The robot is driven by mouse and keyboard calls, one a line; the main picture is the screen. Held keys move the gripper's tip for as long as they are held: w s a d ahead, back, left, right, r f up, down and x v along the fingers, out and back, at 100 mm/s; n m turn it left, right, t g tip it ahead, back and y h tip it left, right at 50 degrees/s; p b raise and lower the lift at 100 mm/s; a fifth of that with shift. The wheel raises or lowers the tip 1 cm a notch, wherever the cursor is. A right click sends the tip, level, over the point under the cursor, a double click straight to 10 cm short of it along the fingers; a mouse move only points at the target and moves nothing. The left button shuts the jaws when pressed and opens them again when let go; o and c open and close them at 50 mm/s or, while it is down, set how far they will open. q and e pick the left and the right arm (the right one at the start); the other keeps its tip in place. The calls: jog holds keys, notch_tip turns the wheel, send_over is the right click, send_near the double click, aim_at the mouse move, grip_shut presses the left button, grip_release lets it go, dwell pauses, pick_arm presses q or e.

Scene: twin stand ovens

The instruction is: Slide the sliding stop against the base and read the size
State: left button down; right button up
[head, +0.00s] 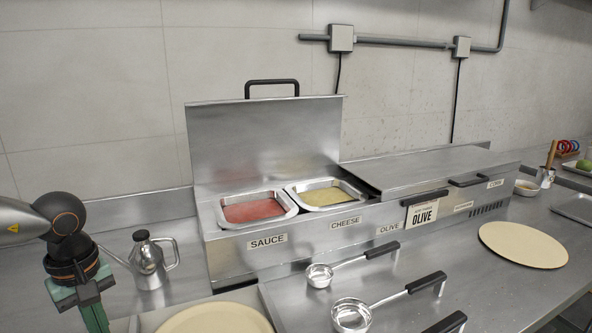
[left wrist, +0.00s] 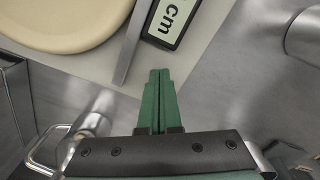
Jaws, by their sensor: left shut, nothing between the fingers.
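My left gripper (head: 97,318) points down at the lower left in the head view. In the left wrist view its green fingers (left wrist: 160,73) are shut together with nothing between them. Just beyond the fingertips are a grey upright bar (left wrist: 136,42), which may be the sliding stop, and a dark-framed plate marked "cm" (left wrist: 172,18). Both are cut off by the top edge, so no full size reading shows. I cannot tell whether the fingertips touch the bar. A round dough base (left wrist: 65,18) lies left of the bar on a pale board (left wrist: 105,68); its edge also shows in the head view (head: 215,320).
A steel oil can (head: 149,262) stands close right of my left arm. An open topping bin (head: 268,165) with sauce and cheese is behind. Ladles (head: 352,314) lie at the front middle. Another dough disc (head: 523,245) lies right, with clear counter before it.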

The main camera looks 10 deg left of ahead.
pick_arm(q)
jog(key=shift+a, duration=0.1)
notch_tip(320, 180, up, 8)
jog(key=p, duration=0.5)
dwell(0.4)
